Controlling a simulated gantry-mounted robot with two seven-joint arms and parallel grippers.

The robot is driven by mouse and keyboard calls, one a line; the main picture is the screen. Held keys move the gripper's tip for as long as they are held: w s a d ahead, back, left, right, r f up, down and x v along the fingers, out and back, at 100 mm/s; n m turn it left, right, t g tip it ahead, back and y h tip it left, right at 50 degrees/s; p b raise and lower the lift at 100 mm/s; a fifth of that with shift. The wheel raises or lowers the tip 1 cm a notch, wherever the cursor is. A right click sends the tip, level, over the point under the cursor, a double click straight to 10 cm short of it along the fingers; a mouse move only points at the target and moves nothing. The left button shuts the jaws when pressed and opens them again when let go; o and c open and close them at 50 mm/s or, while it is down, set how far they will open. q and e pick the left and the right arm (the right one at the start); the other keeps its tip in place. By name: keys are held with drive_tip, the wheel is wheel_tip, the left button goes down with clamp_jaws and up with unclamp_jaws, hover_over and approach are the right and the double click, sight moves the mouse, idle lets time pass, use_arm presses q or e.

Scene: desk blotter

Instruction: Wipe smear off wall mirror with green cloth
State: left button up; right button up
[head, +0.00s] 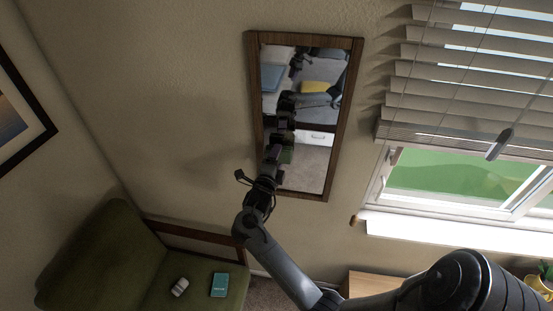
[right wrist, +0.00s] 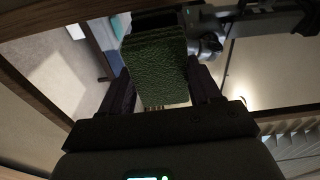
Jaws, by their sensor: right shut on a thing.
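The wall mirror (head: 318,170) hangs upright in a brown wooden frame at the centre of the head view. My right gripper (head: 279,142) is in front of the mirror's left half, around mid-height, and covers part of the glass. In the right wrist view the green cloth (right wrist: 155,68), a thick textured pad, sits between the two fingers of the gripper, which is shut on it. I cannot tell whether the cloth touches the glass. I cannot make out a smear; the arm and reflections hide part of the glass. My left gripper is not in view.
A window (head: 455,180) with slatted blinds (head: 470,70) and a hanging wand is right of the mirror. A green chair (head: 110,255) holding a teal book (head: 220,285) and a small grey-white item (head: 180,287) stands lower left. A framed picture (head: 20,110) hangs far left. Bare wall lies left of the mirror.

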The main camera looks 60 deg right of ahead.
drive_tip(key=shift+w+d, duration=0.15)
drive_tip(key=shift+d, duration=0.15)
drive_tip(key=shift+w+d+b, duration=0.2)
drive_tip(key=shift+d+b, duration=0.4)
drive_tip(key=shift+b, duration=0.05)
